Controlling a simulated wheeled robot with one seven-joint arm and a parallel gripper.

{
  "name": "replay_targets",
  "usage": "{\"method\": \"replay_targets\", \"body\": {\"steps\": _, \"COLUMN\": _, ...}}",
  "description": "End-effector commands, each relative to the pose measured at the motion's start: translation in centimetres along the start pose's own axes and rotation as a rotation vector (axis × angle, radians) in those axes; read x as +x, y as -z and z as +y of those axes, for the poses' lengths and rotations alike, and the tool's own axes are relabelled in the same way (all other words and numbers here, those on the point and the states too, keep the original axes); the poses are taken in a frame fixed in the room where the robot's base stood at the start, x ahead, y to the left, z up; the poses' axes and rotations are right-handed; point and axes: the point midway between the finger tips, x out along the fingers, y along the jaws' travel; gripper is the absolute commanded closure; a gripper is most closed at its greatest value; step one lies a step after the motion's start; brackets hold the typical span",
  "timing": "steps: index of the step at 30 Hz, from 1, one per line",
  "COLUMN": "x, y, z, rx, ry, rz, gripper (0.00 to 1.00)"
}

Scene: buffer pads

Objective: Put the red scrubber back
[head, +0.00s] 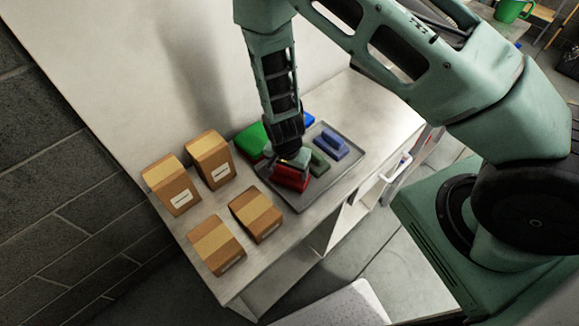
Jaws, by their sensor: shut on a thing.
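The red scrubber (290,179) is at the left part of the grey tray (343,178) on the counter. My gripper (292,162) reaches down from above and is shut on the red scrubber. The gripper hides part of its top. I cannot tell whether the scrubber touches the tray or is held just above it. A dark green scrubber (319,163) stands in the tray just right of the red one. A blue scrubber (334,144) stands further right in the tray.
A bright green block (251,140) and a bright blue block (308,120) are behind the tray. Several cardboard boxes (217,245) stand on the counter's left end. A wall (150,80) rises behind. The counter's right end (375,105) is clear.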

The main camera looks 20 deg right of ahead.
Motion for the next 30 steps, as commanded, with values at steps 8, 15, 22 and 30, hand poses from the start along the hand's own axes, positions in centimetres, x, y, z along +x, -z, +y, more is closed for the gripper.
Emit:
{"method": "replay_targets", "body": {"steps": 8, "x": 0.2, "y": 0.0, "z": 0.0, "rx": 0.000, "ry": -0.001, "rz": 0.000, "gripper": 0.06}}
{"method": "replay_targets", "body": {"steps": 15, "x": 0.0, "y": 0.0, "z": 0.0, "rx": 0.000, "ry": 0.000, "rz": 0.000, "gripper": 0.06}}
{"method": "replay_targets", "body": {"steps": 22, "x": -1.8, "y": -0.1, "z": -0.1, "rx": -0.002, "ry": 0.003, "rz": 0.001, "gripper": 0.06}}
{"method": "replay_targets", "body": {"steps": 30, "x": -6.6, "y": -0.1, "z": -0.1, "rx": -0.003, "ry": 0.005, "rz": 0.002, "gripper": 0.06}}
